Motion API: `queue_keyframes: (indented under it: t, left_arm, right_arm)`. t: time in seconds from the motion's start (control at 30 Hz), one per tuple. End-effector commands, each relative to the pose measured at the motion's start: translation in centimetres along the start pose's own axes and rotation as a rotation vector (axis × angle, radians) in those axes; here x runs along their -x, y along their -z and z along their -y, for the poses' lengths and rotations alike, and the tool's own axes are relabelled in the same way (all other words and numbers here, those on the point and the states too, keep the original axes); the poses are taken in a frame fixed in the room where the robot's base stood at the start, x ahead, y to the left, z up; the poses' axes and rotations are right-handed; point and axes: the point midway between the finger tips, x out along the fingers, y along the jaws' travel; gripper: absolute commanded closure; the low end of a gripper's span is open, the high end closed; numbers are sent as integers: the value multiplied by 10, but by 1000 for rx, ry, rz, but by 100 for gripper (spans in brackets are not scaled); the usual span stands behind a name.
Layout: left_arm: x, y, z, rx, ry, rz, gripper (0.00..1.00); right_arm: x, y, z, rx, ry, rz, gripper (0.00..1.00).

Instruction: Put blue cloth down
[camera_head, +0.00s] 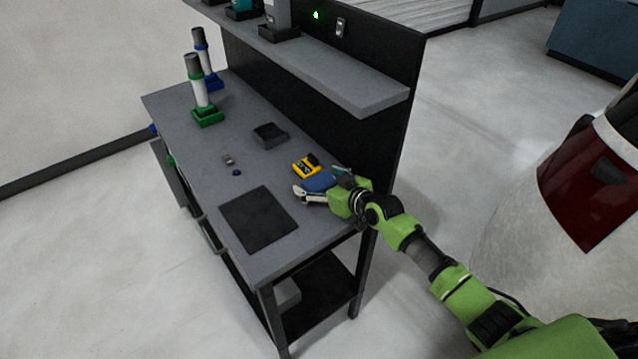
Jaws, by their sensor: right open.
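The blue cloth (319,182) lies at the right end of the grey workbench (200,153), just in front of a yellow and black item. My right gripper (318,183) is open, with its two fingers apart on either side of the cloth. The gripper is low over the bench top; I cannot tell whether its fingers touch the cloth. Part of the cloth is hidden by the gripper. My left gripper is not in view.
The yellow and black item (306,166) is close beside the gripper. A black mat (258,219) lies at the front, and a small dark tray (270,135) sits mid-bench. Green (207,116) and blue (212,82) holders with tubes stand further left. A shelf (330,68) overhangs the back.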

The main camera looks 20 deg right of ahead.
Motion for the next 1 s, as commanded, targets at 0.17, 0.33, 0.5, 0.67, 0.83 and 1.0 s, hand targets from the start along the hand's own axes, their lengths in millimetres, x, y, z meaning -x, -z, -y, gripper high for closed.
queue_keyframes:
  t: [0.17, 0.33, 0.5, 0.67, 0.83, 1.0]
  left_arm:
    - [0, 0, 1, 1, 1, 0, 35]
    - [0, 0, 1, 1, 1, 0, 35]
    - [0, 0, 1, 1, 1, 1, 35]
    - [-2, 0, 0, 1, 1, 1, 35]
    - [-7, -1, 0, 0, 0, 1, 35]
    - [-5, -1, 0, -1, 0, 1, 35]
  right_arm:
    - [0, 0, 0, 0, 0, 1, 52]
    - [0, 0, 0, 0, 0, 1, 57]
    - [1, 0, 0, 0, 0, 1, 57]
    - [3, 5, 0, 0, 1, -1, 57]
    - [10, 23, 0, 1, 1, -3, 57]
    - [32, 45, 15, 1, 2, -3, 57]
